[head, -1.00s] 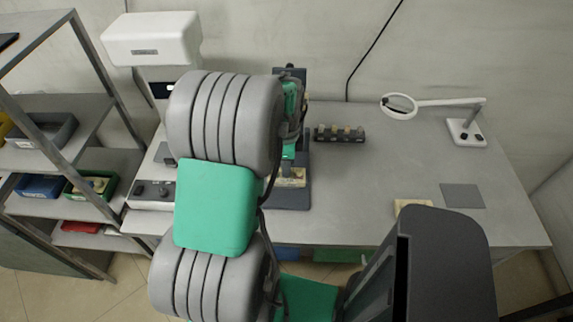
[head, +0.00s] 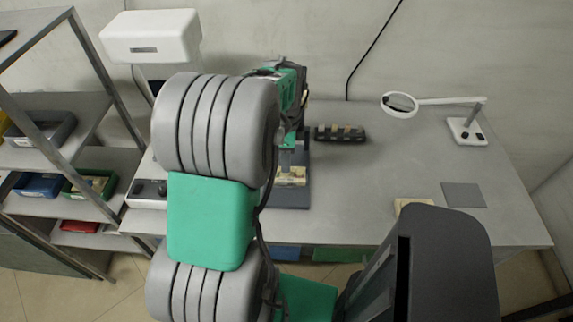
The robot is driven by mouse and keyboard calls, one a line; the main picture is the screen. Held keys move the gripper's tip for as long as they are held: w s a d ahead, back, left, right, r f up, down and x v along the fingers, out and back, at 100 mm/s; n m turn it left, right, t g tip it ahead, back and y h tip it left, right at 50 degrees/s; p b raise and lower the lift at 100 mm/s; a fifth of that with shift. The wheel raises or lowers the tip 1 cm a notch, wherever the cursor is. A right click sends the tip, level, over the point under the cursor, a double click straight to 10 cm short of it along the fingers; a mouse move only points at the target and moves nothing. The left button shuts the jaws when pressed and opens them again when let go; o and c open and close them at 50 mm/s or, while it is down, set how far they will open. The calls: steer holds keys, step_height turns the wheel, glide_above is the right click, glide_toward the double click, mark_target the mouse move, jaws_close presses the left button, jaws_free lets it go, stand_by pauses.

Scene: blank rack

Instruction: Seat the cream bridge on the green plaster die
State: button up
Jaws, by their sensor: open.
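My gripper (head: 291,158) hangs below the green wrist, over a dark stand (head: 291,200) on the bench; its jaws are open, though the fingertips are small and partly hidden by my arm. A pale cream block (head: 291,178) sits on the stand just below the gripper. I cannot tell whether the gripper touches it. Another pale tan piece (head: 412,204) lies near the bench's front edge, partly covered by a dark part in the foreground. I cannot make out for certain which piece is the cream bridge or where the green plaster die is.
A dark rack with several small blocks (head: 340,133) stands right of my wrist. A magnifier lamp (head: 466,128) and a grey square mat (head: 463,195) are at the right. A white machine (head: 150,38) and shelves with bins (head: 90,186) are at the left. The bench middle is clear.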

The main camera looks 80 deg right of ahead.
steer(key=shift+r, duration=1.9)
